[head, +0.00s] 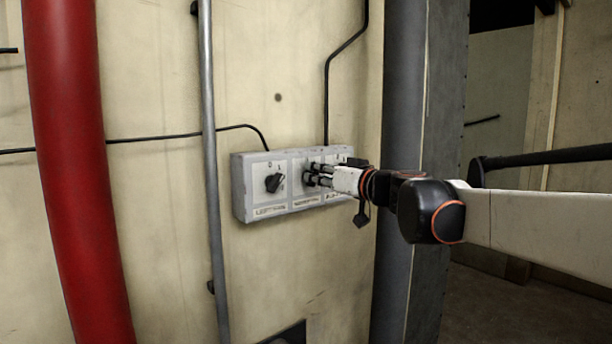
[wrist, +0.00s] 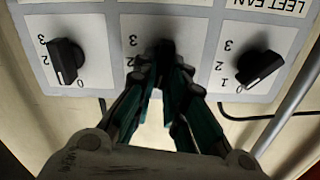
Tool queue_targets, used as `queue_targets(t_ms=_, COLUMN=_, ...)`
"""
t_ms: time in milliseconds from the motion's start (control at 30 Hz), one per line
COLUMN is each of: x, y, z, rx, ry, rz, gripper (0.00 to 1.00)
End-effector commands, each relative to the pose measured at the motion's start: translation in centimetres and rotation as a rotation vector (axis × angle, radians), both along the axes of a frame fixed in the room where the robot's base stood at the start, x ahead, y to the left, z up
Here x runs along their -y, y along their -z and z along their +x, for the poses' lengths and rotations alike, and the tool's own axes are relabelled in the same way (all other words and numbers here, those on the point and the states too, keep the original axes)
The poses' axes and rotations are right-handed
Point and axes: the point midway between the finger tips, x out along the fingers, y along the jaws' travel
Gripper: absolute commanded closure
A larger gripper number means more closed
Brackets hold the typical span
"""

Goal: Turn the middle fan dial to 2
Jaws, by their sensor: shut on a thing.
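A grey control box (head: 240,200) with three dial panels is fixed to the wall. My gripper (head: 312,174) reaches in from the right to the middle panel. The middle fan dial (wrist: 164,48) is black and sits between my fingertips in the wrist view, where my gripper (wrist: 163,62) is shut on it. The fingers hide much of this dial and its lower numbers; only 3 and 2 show beside it. Its pointer direction cannot be made out. In the head view the middle dial is largely covered by my fingers.
The left fan dial (head: 274,182) stands free; in the wrist view it is on the right (wrist: 257,68). Another dial (wrist: 66,62) is at the wrist view's left. A thin grey pipe (head: 211,150) and a red pipe (head: 68,160) run left of the box; a grey column (head: 402,80) stands right.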

Motion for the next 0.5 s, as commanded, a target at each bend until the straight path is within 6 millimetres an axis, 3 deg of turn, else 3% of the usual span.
queue_targets(t_ms=500, x=0.45, y=0.31, z=0.33, rx=-0.269, ry=0.000, rz=0.399, gripper=1.00)
